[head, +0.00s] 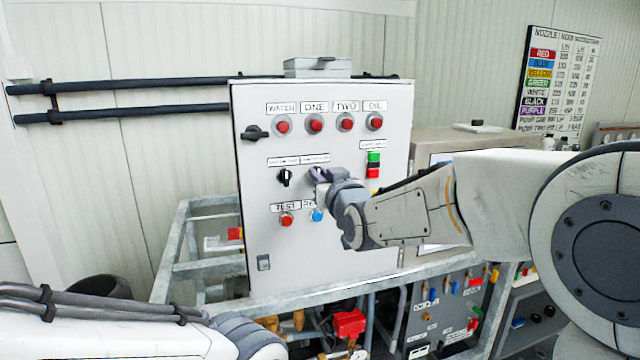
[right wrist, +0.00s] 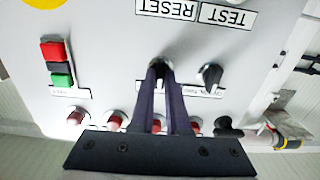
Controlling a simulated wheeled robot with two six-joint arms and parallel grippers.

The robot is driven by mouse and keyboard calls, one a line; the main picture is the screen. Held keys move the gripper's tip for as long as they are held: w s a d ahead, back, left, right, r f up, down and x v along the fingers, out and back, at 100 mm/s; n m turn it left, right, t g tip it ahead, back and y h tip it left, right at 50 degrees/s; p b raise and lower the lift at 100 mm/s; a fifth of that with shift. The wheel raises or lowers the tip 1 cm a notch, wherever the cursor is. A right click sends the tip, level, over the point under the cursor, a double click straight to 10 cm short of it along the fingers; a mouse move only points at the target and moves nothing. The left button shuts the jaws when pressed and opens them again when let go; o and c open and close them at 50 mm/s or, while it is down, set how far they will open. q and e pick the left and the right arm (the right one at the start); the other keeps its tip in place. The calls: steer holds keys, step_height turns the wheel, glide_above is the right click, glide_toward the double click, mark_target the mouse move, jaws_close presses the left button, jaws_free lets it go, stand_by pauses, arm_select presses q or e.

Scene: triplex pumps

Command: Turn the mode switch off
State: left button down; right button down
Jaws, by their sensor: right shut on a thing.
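A white control panel (head: 330,240) faces me in the head view. Two black rotary switches sit side by side in its middle, under small labels I cannot read well. The left switch (head: 285,178) is free, its handle close to upright; it also shows in the right wrist view (right wrist: 211,76). My right gripper (head: 318,174) is at the right switch (right wrist: 160,66), with its two dark fingers shut on that knob. The fingers hide most of it, so its angle is hard to tell. My left gripper is out of view; only my left arm shows at lower left.
Red buttons (head: 316,125) line the panel top, with a black side handle (head: 254,133) at left. A green and red button block (head: 373,165) is right of my gripper. The red TEST (head: 286,220) and blue RESET (head: 317,215) buttons sit just below. A metal frame (head: 185,250) surrounds the base.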

stand_by(0.4)
steer(key=c, duration=0.9)
jaws_free()
steer(key=b+v, duration=0.4)
steer(key=v, duration=0.6)
steer(key=shift+s, duration=0.25)
